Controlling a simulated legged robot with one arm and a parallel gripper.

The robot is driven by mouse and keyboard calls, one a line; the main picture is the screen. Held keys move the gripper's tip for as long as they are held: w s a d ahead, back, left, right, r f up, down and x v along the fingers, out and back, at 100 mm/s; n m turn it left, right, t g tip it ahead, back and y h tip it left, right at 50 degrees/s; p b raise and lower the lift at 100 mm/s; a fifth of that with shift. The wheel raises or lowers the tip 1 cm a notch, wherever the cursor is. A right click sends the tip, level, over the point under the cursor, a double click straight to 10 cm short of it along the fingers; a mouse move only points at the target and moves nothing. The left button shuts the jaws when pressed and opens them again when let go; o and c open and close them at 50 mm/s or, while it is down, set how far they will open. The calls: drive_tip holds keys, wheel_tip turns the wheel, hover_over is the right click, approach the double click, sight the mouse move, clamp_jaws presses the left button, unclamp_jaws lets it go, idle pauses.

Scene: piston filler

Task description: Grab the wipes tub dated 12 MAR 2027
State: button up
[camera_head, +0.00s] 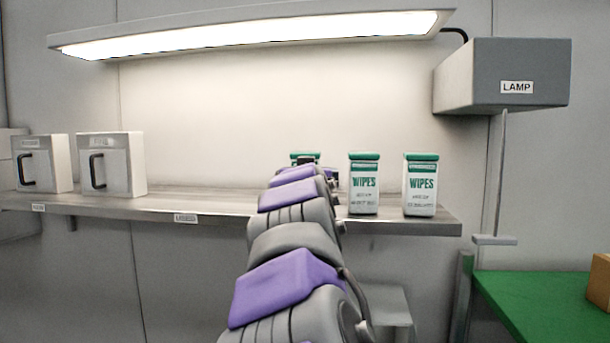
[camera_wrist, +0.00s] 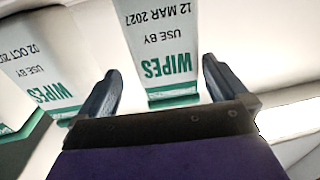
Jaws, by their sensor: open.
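The wipes tub dated 12 MAR 2027 (camera_wrist: 158,42) is white with green print and a green lid. It appears upside down in the wrist view, between the fingers of my open gripper (camera_wrist: 160,72); I cannot tell how deep the fingers reach, and no grip shows. In the head view its green lid (camera_head: 305,156) appears to be the leftmost one, with its body mostly hidden behind my arm. A tub marked 02 OCT (camera_wrist: 38,75), its year cut off, stands beside it; it seems to be the middle tub (camera_head: 364,184) in the head view.
Another wipes tub (camera_head: 420,186) stands near the shelf's right end; its date is unreadable. The shelf (camera_head: 225,200) is clear between the tubs and two white handled boxes (camera_head: 112,164) at left. A long light (camera_head: 250,32) hangs above; a grey LAMP box (camera_head: 500,75) is upper right.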

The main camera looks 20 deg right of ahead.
drive_tip(key=shift+w+a, duration=0.7)
drive_tip(key=shift+a, duration=0.2)
drive_tip(key=shift+w+r+p, duration=0.1)
drive_tip(key=shift+w+p, duration=0.1)
drive_tip(key=shift+p, duration=0.2)
drive_tip(key=w+d+p, duration=0.1)
drive_tip(key=w+d, duration=0.1)
drive_tip(key=w+d+p, duration=0.1)
drive_tip(key=w+d, duration=0.1)
drive_tip(key=shift+d+p, duration=0.3)
drive_tip(key=shift+s, duration=0.25)
drive_tip(key=shift+w+a+f, duration=0.15)
drive_tip(key=shift+a+f, duration=0.05)
drive_tip(key=shift+a, duration=0.05)
drive_tip(key=shift+w+a, duration=0.15)
drive_tip(key=shift+a, duration=0.1)
drive_tip(key=shift+c, duration=0.8)
drive_tip(key=shift+a+r, duration=0.1)
drive_tip(key=shift+a, duration=0.3)
drive_tip(key=shift+c, duration=1.4)
drive_tip(key=shift+s, duration=0.2)
drive_tip(key=shift+c, duration=0.8)
drive_tip(key=shift+d, duration=0.45)
drive_tip(key=c, duration=0.5)
drive_tip(key=shift+c, duration=1)
